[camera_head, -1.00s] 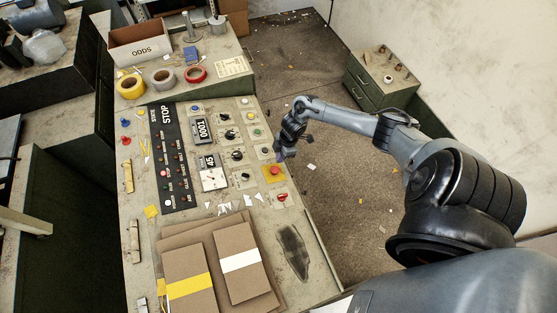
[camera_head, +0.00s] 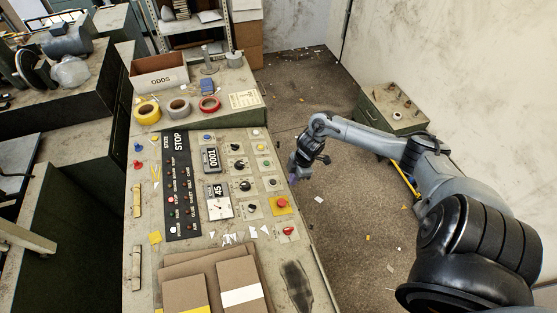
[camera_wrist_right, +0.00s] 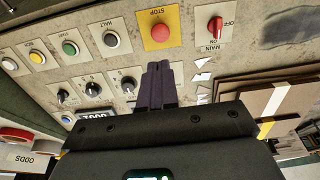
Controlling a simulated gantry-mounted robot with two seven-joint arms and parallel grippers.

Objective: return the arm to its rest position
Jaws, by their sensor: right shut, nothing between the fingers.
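My right arm (camera_head: 375,140) comes in from the right in the head view. Its gripper (camera_head: 293,178) hangs just beyond the right edge of the control panel, near the red stop button on its yellow plate (camera_head: 281,206). In the right wrist view the dark fingers (camera_wrist_right: 158,84) are together with nothing between them. They point toward the panel, and the red STOP button (camera_wrist_right: 160,33) shows beyond their tips. The red MAIN switch (camera_wrist_right: 215,30) is beside it. My left gripper is not in view.
The control panel (camera_head: 148,240) carries several buttons, knobs and displays. Stacked greyboards (camera_head: 184,292) lie at its front, with white scraps nearby. Tape rolls (camera_head: 147,112) and an ODDS box (camera_head: 159,80) stand at the back. A green cabinet (camera_head: 385,115) stands right.

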